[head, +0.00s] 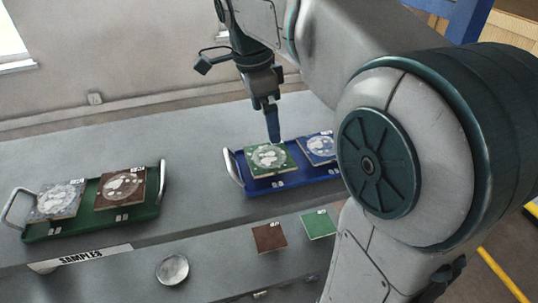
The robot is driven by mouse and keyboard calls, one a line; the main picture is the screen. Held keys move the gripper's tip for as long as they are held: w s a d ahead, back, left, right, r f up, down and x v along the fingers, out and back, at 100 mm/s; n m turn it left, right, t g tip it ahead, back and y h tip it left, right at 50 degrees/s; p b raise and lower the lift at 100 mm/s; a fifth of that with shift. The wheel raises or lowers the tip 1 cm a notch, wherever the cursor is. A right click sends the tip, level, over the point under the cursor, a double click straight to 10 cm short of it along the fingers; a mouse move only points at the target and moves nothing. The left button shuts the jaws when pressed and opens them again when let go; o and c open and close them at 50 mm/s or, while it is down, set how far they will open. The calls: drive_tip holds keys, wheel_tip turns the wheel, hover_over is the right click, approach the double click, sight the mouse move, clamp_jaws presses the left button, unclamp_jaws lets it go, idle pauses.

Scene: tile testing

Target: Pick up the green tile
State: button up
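A green tile (257,163) with a pale round pattern lies in the left part of a blue tray (259,187). My gripper (274,140) points down at the far edge of this tile. I see it nearly side-on as one dark finger shape, so I cannot tell whether it is open or touches the tile. A small plain green square (318,224) lies on the front ledge beside a plain brown square (269,237).
A blue patterned tile (318,147) lies right of the green one, partly near my arm. A green tray (98,221) at left holds a grey tile (58,199) and a brown tile (121,188). A round metal disc (173,269) sits in front. The counter between the trays is clear.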

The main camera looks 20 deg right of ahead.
hover_over(269, 156)
drive_tip(key=f, duration=0.4)
drive_tip(key=shift+a+f, duration=0.15)
drive_tip(key=shift+a, duration=0.05)
wheel_tip(269, 156, down, 5)
drive_tip(key=shift+f, duration=0.1)
drive_tip(key=c, duration=0.8)
